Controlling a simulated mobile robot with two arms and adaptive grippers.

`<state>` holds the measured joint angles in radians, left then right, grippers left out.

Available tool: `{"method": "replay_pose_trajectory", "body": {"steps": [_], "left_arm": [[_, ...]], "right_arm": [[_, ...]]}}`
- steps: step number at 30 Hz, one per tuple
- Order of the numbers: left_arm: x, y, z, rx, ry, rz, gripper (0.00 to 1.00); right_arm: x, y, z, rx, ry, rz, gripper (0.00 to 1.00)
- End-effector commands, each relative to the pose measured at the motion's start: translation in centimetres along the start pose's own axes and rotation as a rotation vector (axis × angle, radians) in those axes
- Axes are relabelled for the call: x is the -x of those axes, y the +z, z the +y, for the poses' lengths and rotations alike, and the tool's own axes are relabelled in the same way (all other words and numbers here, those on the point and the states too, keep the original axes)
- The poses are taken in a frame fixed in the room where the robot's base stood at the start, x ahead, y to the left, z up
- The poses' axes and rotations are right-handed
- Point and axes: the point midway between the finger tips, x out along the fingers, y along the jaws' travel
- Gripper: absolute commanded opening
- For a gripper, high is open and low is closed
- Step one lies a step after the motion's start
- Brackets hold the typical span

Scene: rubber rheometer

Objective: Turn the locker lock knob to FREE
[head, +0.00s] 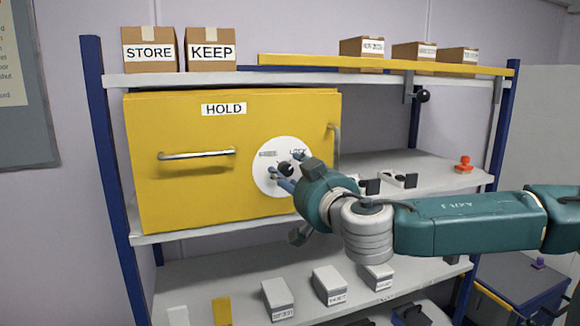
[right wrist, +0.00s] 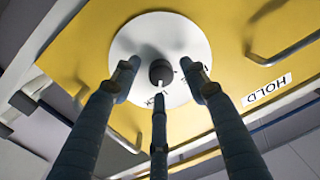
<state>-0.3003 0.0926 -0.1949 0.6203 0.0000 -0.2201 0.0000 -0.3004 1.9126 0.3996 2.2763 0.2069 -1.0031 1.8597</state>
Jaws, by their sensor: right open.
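The yellow locker (head: 190,180) carries a HOLD label and a round white dial (head: 262,180). The dial is marked FREE at its upper left and LOCK at its upper right. A dark lock knob (head: 286,168) sits at its middle. In the right wrist view the knob (right wrist: 161,72) bears a light pointer mark, which seems to face the LOCK lettering. My right gripper (head: 284,176) is in front of the dial, three fingers spread around the knob with gaps beside it. Whether any fingertip touches the dial is unclear. My left gripper is out of view.
A bar handle (head: 197,154) sticks out from the locker front, and another (head: 336,140) is at its right edge. Boxes marked STORE (head: 150,52) and KEEP (head: 211,52) stand on top. Several grey blocks (head: 329,285) sit on the shelf below. A red stamp-like object (head: 464,164) stands right.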

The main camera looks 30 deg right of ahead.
Motion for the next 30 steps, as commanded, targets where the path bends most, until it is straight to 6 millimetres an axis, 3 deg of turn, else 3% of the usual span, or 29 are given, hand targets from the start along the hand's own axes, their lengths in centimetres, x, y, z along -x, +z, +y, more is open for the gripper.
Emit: {"method": "replay_pose_trajectory", "body": {"steps": [11, 18, 30], "left_arm": [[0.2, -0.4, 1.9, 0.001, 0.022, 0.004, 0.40], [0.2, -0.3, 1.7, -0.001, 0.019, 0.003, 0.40], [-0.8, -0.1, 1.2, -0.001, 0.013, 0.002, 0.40]], "right_arm": [[-0.7, 0.0, -0.1, 0.000, -0.002, 0.000, 0.44], [-0.7, 0.0, 0.0, 0.000, -0.001, 0.000, 0.00], [-0.6, 0.1, -0.1, 0.064, -0.001, 0.001, 0.00]]}}
